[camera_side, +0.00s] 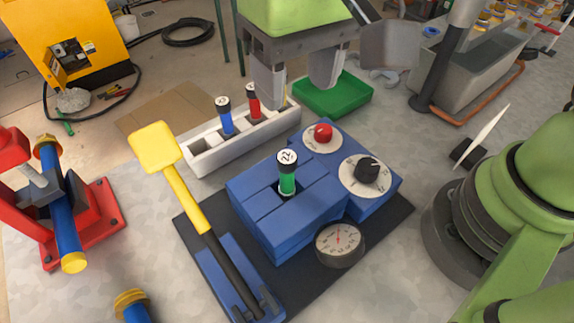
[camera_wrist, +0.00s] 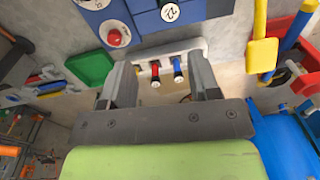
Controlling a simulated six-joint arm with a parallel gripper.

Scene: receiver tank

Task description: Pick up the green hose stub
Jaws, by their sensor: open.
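The green hose stub (camera_side: 288,183) stands upright in a socket of the blue block (camera_side: 262,228). Its black-and-white marked cap points up. In the wrist view its cap (camera_wrist: 170,11) shows at the top edge, and its green body is hidden. My gripper (camera_side: 297,92) is open and empty, above and behind the stub in the side view, near the white rack (camera_side: 206,155). In the wrist view the gripper (camera_wrist: 162,72) has its fingers spread, with the rack's stubs seen between them and the green stub beyond the fingertips.
The rack holds a blue stub (camera_side: 225,115) and a red stub (camera_side: 253,102). A red button (camera_side: 323,133), a black knob (camera_side: 367,170) and a gauge (camera_side: 340,242) are close to the green stub. A yellow-ended lever (camera_side: 183,190) rises at left. A green tray (camera_side: 335,95) lies behind.

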